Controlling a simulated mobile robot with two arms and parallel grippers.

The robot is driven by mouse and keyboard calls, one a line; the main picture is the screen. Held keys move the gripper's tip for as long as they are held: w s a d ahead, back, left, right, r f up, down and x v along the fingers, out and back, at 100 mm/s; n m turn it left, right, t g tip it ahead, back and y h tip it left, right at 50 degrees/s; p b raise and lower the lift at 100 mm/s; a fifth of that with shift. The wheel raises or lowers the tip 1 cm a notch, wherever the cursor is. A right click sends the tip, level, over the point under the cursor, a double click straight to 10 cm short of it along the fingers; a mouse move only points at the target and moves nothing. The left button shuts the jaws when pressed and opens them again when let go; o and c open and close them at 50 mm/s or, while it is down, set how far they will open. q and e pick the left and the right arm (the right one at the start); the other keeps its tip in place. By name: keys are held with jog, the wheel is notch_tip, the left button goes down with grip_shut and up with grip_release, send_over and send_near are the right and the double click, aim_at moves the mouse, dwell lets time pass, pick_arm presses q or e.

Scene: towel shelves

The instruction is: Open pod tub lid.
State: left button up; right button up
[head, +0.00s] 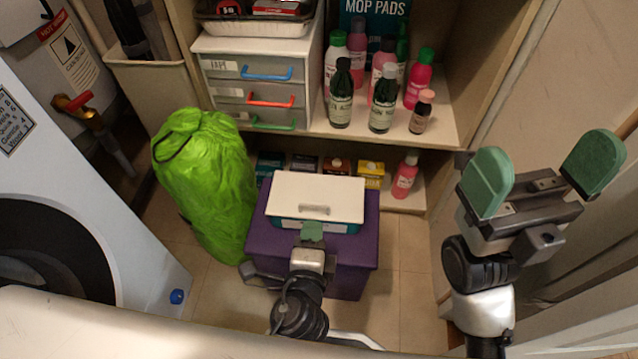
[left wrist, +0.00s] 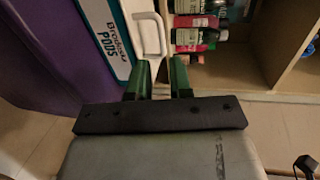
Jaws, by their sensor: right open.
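The pod tub (head: 285,225) has a teal body and a white lid (head: 340,200) with a pale loop handle (head: 314,209). The lid lies closed on it. The left wrist view shows the tub's "PODS" label (left wrist: 105,38) and the lid's handle (left wrist: 161,35). My left gripper (head: 312,226) is at the tub's front, just below the handle. Its green fingers (left wrist: 161,72) are a little apart, close to the handle's end; whether they touch it I cannot tell. My right gripper (head: 543,170) is wide open and empty at the right.
The tub stands on a purple box (head: 345,275). A green bag (head: 205,180) is close on the left, beside a white washing machine (head: 140,240). Bottles (head: 340,95) and a drawer unit (head: 265,85) fill the shelf behind. Floor is clear right of the purple box.

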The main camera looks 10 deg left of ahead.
aim_at(317, 199)
pick_arm(q)
jog(key=w, duration=0.3)
jog(key=w+f, duration=0.1)
jog(key=w, duration=0.5)
jog(key=shift+w+a+f, duration=0.15)
jog(key=shift+w+f, duration=0.15)
jog(key=shift+f, duration=0.1)
grip_shut()
